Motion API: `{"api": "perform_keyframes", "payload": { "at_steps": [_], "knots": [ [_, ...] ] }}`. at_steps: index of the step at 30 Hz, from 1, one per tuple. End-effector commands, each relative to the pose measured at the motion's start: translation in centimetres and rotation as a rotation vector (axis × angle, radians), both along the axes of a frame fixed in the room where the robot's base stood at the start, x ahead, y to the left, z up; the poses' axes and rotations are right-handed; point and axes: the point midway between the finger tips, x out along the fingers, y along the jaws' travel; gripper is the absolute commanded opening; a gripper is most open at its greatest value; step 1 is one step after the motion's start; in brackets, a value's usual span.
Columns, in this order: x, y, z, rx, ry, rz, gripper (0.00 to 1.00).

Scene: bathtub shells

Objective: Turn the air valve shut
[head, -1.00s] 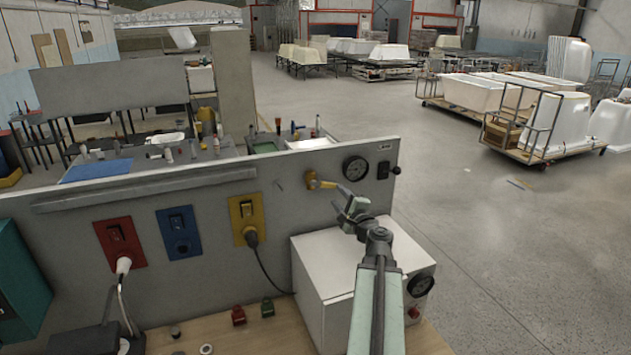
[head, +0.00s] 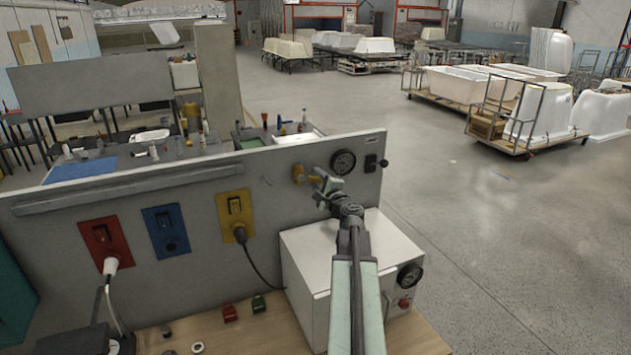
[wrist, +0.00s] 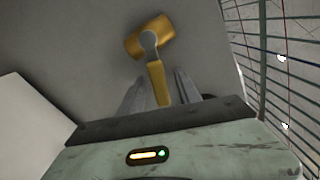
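The air valve has an orange-yellow body (head: 298,174) on the grey panel, left of a round gauge. In the wrist view its body (wrist: 150,38) shows with a grey hub and a yellow lever (wrist: 158,82). The lever runs from the hub down toward my gripper. My gripper (wrist: 160,88) is open, with one finger on each side of the lever and a visible gap on both sides. In the head view my gripper (head: 320,184) is at the valve and hides most of the lever.
A white box (head: 345,252) with a gauge and red knob stands below my arm on the wooden bench. The panel (head: 100,207) carries red, blue and yellow sockets. A black switch (head: 371,163) is right of the gauge (head: 343,162). Cables hang at left.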

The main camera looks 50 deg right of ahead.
Motion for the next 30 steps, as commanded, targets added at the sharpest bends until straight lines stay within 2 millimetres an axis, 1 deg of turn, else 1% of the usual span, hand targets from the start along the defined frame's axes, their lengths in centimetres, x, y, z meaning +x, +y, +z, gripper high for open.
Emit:
{"api": "perform_keyframes", "payload": {
  "at_steps": [1,2,3,5,30],
  "knots": [
    [0.0,0.03,0.0,0.0,0.0,0.0,0.34],
    [0.01,0.04,0.0,0.0,0.0,0.001,0.26],
    [0.01,0.04,0.0,0.0,0.0,0.001,0.15],
    [0.01,0.06,0.0,0.0,0.0,0.001,0.0],
    [0.12,0.22,0.0,0.0,0.0,0.004,0.0]
  ]
}}
